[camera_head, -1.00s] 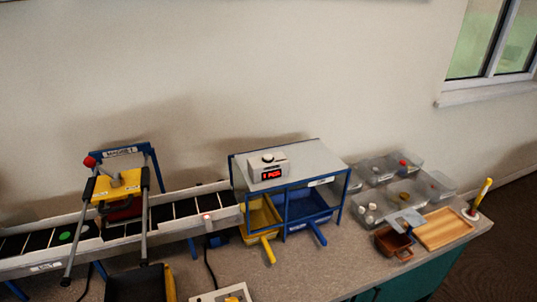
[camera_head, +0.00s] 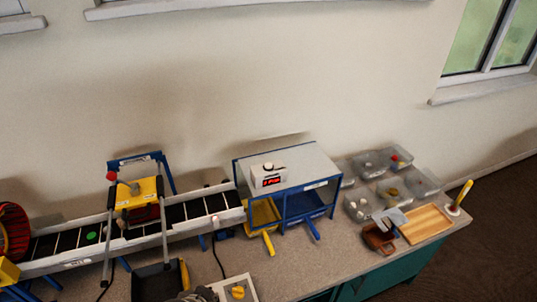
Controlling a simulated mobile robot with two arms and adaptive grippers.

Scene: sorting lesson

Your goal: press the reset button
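A white control panel (camera_head: 247,282) with a round yellow knob or button (camera_head: 238,292) lies on the bench at the bottom edge, cut off by the frame. I cannot read a reset label on it. A small white box (camera_head: 268,176) with a red lit display and a round white knob on top sits on the grey roof of the blue-framed sorting stand. A dark grey shape at the bottom edge, just left of the panel, may be the tip of my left gripper; its fingers cannot be made out. My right gripper is not in view.
A conveyor (camera_head: 75,241) runs along the bench under a blue-framed magnet arch (camera_head: 141,158). A red drum (camera_head: 14,228) stands at far left. A black bin (camera_head: 152,283) stands in front. Clear bins (camera_head: 360,203) and a wooden tray (camera_head: 424,222) are at right.

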